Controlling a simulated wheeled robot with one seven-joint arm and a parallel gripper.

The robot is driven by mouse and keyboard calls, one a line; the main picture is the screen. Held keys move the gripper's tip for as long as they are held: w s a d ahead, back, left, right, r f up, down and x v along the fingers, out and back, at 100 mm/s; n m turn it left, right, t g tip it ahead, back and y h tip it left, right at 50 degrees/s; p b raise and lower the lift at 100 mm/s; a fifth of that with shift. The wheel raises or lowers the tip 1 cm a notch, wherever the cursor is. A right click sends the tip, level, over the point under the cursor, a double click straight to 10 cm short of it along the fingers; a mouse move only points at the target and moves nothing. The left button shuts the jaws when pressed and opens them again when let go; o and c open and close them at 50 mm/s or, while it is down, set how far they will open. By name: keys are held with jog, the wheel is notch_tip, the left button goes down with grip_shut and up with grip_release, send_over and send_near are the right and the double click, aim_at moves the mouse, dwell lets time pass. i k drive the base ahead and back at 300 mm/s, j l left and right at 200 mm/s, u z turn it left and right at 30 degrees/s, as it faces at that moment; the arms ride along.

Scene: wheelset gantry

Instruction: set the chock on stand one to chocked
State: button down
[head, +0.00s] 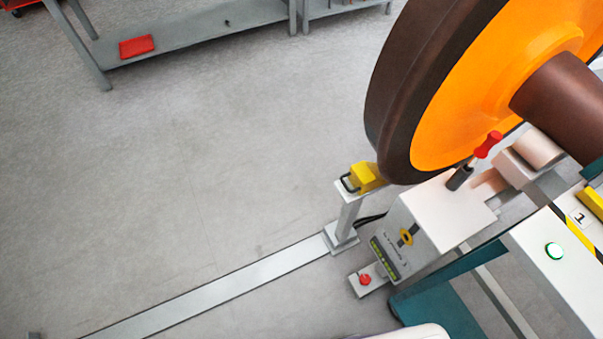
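The yellow chock (367,178) with a dark loop handle sits on top of a short grey post (349,215). It is at the lower left edge of the large wheel (440,90), which has a brown rim and an orange face. In this view the chock's right side meets the wheel's rim; I cannot tell whether they touch. Stand one shows a "1" plate (581,217) at the right, beside a white panel with a lit green button (553,251). My gripper is not in view.
A white box (430,220) with a red-handled lever (487,146) stands right of the post. A red button (365,280) is on a low bracket. A floor rail (220,290) runs lower left. A grey bench (190,32) holds a red tray (136,46). Left floor is clear.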

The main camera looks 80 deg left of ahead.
aim_at(364, 176)
jog(key=j+u, duration=0.15)
jog(key=u, duration=1.7)
jog(key=k+j+u, duration=0.15)
jog(key=k+j, duration=0.1)
jog(key=j, duration=0.15)
jog(key=k+j, duration=0.15)
jog(key=j, duration=0.1)
